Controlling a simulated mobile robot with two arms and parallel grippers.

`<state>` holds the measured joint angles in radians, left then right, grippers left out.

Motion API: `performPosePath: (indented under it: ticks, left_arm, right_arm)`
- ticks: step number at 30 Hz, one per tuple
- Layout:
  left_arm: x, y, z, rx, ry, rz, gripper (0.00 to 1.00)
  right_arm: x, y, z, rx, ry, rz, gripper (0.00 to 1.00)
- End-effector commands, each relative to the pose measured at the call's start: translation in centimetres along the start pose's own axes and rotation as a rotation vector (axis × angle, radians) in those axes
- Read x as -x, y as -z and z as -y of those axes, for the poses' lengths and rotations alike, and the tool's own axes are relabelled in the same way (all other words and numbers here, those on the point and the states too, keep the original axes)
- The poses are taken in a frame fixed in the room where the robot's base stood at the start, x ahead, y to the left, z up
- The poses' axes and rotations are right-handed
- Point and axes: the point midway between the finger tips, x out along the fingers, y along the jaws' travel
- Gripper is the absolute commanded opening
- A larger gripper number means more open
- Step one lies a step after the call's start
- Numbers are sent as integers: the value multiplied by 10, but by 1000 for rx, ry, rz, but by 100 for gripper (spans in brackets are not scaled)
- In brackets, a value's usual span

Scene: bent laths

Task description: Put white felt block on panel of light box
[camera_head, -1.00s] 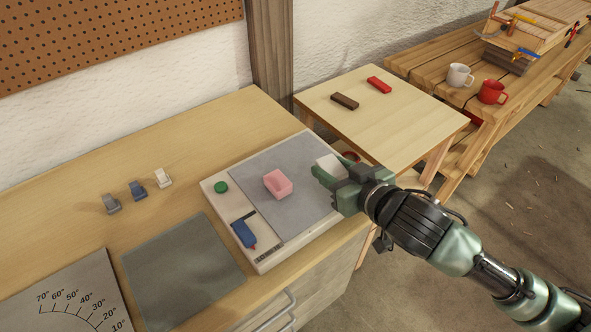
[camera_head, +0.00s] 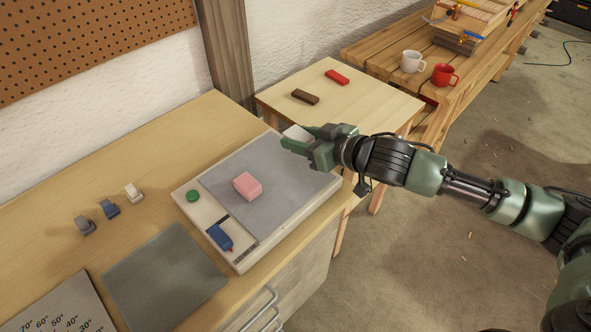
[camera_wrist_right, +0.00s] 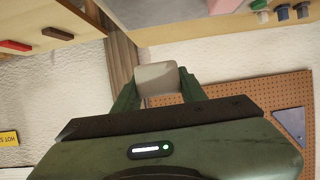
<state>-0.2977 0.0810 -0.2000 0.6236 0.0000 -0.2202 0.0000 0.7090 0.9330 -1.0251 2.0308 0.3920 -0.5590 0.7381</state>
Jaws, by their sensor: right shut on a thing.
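The white felt block (camera_head: 297,133) is between the fingers of my right gripper (camera_head: 296,140), which is shut on it. The block also shows between the fingertips in the right wrist view (camera_wrist_right: 157,78). In the head view the gripper is over the far right part of the light box's grey panel (camera_head: 262,168); the exact height above it is hard to tell. The light box (camera_head: 247,262) lies on the wooden bench, with a pink block (camera_head: 247,186) on its panel. My left gripper is out of view.
On the box's near-left strip are a green button (camera_head: 193,196) and a blue object (camera_head: 220,238). Several small clips (camera_head: 109,208) and a grey mat (camera_head: 164,276) lie on the bench. A side table (camera_head: 350,110) holds a brown block (camera_head: 305,97) and a red block (camera_head: 337,77).

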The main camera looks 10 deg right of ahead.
Motion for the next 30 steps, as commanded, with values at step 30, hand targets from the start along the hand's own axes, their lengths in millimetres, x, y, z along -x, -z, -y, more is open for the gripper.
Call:
performPosePath:
  ticks: [30]
  left_arm:
    - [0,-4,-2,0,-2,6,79]
  right_arm:
    - [-43,-104,0,0,0,-1,3]
